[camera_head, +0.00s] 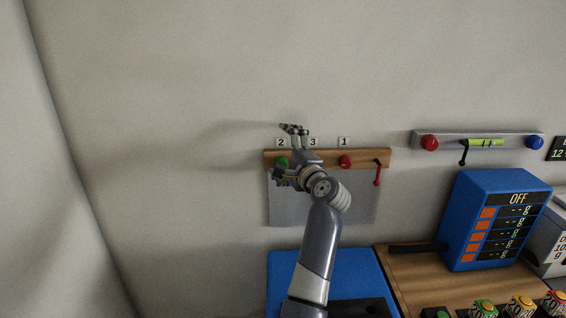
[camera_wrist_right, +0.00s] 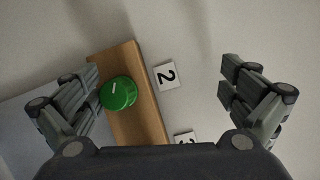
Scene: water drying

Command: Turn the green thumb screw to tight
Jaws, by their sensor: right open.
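The green thumb screw (camera_head: 282,161) sits at the left end of a wooden strip (camera_head: 364,154) on the wall, below the label 2 (camera_head: 281,142). In the right wrist view the green thumb screw (camera_wrist_right: 118,93) shows its round face with a short white mark. My right gripper (camera_head: 283,150) is open in front of the strip's left end. In the right wrist view my right gripper (camera_wrist_right: 160,75) has its fingers wide apart. The screw lies between them, much closer to the left finger, which seems to overlap its edge. Contact cannot be told. My left gripper is not in view.
A red knob (camera_head: 345,161) under label 1 and a red lever (camera_head: 378,173) are on the strip's right. My arm hides the spot under label 3 (camera_head: 313,142). A grey sheet (camera_head: 285,208) hangs below. A blue box (camera_head: 497,205) stands right.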

